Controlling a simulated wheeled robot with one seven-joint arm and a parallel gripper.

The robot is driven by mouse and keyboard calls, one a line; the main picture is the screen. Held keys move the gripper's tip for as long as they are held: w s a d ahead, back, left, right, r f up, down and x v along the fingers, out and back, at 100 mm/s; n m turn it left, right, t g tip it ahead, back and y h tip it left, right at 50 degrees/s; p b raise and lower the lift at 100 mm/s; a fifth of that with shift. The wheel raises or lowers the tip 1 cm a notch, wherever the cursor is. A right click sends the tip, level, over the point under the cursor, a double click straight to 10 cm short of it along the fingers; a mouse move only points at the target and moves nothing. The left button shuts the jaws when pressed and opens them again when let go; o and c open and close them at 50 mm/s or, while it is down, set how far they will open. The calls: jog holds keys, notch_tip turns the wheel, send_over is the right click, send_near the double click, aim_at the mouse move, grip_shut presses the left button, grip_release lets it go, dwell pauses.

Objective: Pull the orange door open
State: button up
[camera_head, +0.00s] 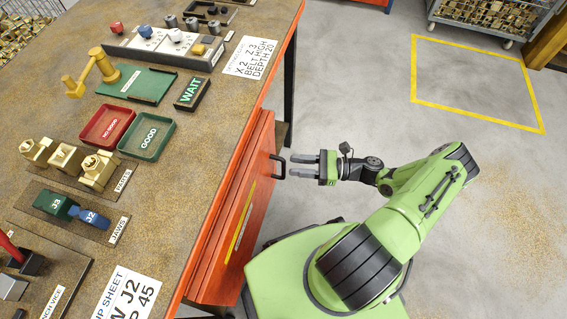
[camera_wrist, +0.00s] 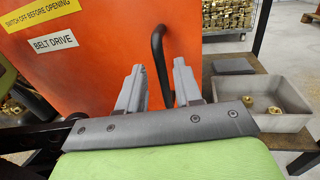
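The orange door (camera_head: 254,195) is on the front of the cabinet under the bench and looks shut. In the wrist view the door (camera_wrist: 90,50) fills the upper left, with yellow and white labels. Its black bar handle (camera_head: 279,166) stands out near the door's far edge. My gripper (camera_head: 291,165) is open and points at the handle, its fingertips close to it. In the wrist view the handle (camera_wrist: 158,50) shows between the two fingers of my gripper (camera_wrist: 160,72). I cannot tell whether the fingers touch it.
The workbench (camera_head: 205,150) above holds red and green trays, brass parts and signs. In the wrist view a grey bin (camera_wrist: 262,102) with brass pieces stands on a wooden shelf right of the door. The floor (camera_head: 350,80) behind my arm is clear, with a yellow-marked square.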

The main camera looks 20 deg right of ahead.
aim_at(283, 165)
jog(key=x, duration=0.4)
jog(key=shift+w+a, duration=0.15)
jog(key=shift+a, duration=0.2)
grip_shut()
